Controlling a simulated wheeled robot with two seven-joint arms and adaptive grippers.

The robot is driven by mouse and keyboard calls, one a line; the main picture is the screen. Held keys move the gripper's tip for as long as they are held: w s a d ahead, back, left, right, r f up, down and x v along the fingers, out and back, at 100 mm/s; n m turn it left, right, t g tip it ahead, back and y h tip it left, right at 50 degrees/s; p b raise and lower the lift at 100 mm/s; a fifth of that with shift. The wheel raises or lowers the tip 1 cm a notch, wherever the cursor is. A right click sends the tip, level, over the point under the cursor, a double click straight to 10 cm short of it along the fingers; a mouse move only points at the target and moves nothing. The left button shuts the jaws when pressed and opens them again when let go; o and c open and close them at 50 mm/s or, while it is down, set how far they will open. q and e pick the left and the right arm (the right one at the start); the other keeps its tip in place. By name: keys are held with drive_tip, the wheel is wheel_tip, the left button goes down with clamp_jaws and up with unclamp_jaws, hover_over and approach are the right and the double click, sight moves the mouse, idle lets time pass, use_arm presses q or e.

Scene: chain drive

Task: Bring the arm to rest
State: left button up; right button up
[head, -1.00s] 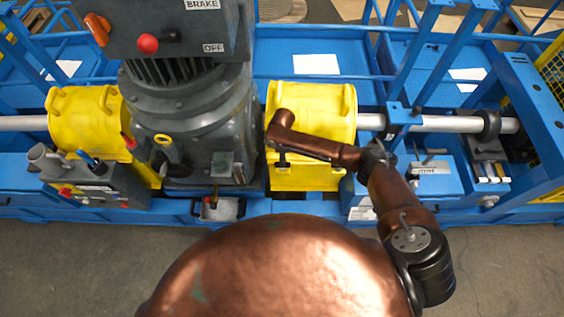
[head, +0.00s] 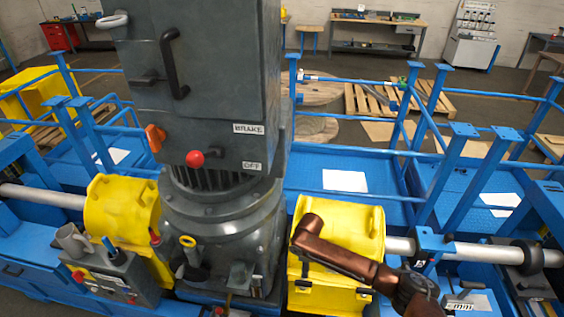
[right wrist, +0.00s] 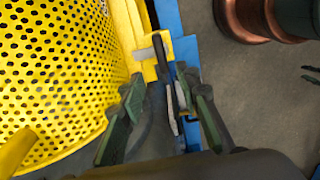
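The right arm (head: 350,263) is copper coloured and comes in from the lower right in the head view. It is bent and lies in front of the right yellow cover (head: 345,224). I cannot make out its gripper in the head view. In the right wrist view my right gripper (right wrist: 169,88) has its two dark green fingers well apart. Dark and light grey lever-like parts show between and beyond them; contact cannot be told. A yellow perforated guard (right wrist: 55,75) is close on the left. My left arm and gripper are not in view.
The grey motor housing (head: 205,95), with brake handle and red knob (head: 195,158), stands left of the arm. A left yellow cover (head: 122,208), grey shaft (head: 480,250) and blue railings (head: 470,170) surround it. A workbench (head: 375,38) stands far behind. Bare floor (right wrist: 250,90) shows right of the gripper.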

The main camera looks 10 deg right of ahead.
drive_tip(key=s+a+f+m+t+y, duration=0.1)
drive_tip(key=s+a+f+m+y, duration=0.15)
drive_tip(key=s, duration=0.45)
drive_tip(key=s+a+f+m+y, duration=0.1)
drive_tip(key=s+a+f, duration=0.15)
drive_tip(key=s, duration=0.35)
drive_tip(key=s+d+r+m+t+h, duration=0.1)
drive_tip(key=s+d+r+m+h, duration=0.1)
drive_tip(key=s+d+m, duration=0.7)
drive_tip(key=s+d+r+m+t+h, duration=0.2)
drive_tip(key=s+d+m+h, duration=0.1)
drive_tip(key=s+d, duration=1.05)
wheel_tip(320, 180, down, 36)
drive_tip(key=s+n+g+y+b, duration=0.1)
drive_tip(key=g+b, duration=0.1)
drive_tip(key=b, duration=0.5)
drive_tip(key=s+f+g+b, duration=0.1)
drive_tip(key=s+f+b, duration=0.3)
drive_tip(key=s+f, duration=1.5)
wheel_tip(320, 180, down, 3)
drive_tip(key=shift+a+f+n+b, duration=0.1)
drive_tip(key=shift+a+n+b, duration=0.25)
drive_tip(key=shift+n, duration=0.1)
